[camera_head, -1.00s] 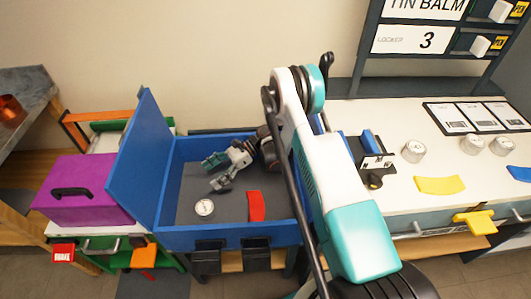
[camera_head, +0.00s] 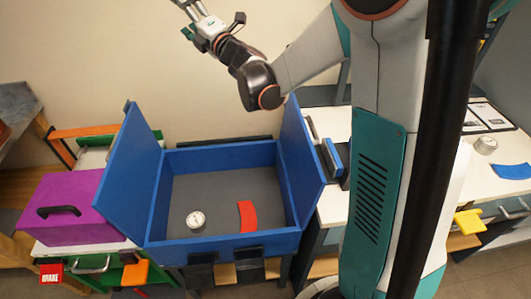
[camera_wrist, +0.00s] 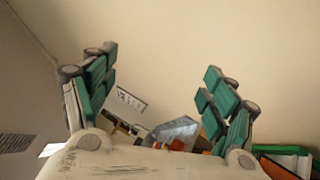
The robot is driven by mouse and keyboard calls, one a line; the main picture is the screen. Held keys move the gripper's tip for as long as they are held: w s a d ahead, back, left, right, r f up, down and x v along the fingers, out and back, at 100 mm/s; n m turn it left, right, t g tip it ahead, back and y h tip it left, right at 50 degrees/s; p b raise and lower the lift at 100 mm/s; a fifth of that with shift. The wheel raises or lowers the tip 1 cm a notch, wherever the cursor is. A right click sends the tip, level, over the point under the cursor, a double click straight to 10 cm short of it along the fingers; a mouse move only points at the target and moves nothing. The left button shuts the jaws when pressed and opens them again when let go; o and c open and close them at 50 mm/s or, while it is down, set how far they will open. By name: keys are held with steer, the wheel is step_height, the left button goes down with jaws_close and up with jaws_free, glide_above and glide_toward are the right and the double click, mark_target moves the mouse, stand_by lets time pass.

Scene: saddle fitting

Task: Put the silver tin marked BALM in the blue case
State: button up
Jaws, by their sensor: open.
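The blue case (camera_head: 165,243) stands open, with a blue panel raised on its left and another on its right. A round silver tin (camera_head: 196,219) lies on its grey floor, left of a red curved piece (camera_head: 247,216). The tin's lettering is too small to read. My gripper (camera_head: 187,8) is high above the case, near the top edge of the head view, apart from the tin. In the wrist view my gripper (camera_wrist: 160,85) has its green-padded fingers spread wide with nothing held between them.
A purple box (camera_head: 85,212) with a black handle stands left of the case. On the white bench at right are another silver tin (camera_head: 486,145) and a blue curved piece (camera_head: 514,171). My arm hides much of that bench. The air above the case is clear.

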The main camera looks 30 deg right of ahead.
steer(key=s+d+f+m+g+h, duration=0.1)
steer(key=s+d+m+g+h, duration=0.1)
steer(key=s+d+m+h, duration=0.4)
steer(key=s+d+f+m+g+h, duration=0.1)
steer(key=s+d+m+g+h, duration=0.15)
steer(key=s+m, duration=0.7)
steer(key=s+a+f+m+g, duration=0.2)
steer(key=s+f, duration=0.3)
steer(key=s, duration=0.3)
steer(key=s+a+f+m+g+y, duration=0.1)
steer(key=s+a+f+m+g, duration=0.1)
steer(key=s, duration=0.6)
steer(key=s+a+f+m+g+y, duration=0.1)
steer(key=s+f+m+g, duration=0.3)
steer(key=s+f, duration=0.5)
steer(key=shift+a+m, duration=0.45)
steer(key=shift+m, duration=0.1)
steer(key=shift+a+r, duration=0.1)
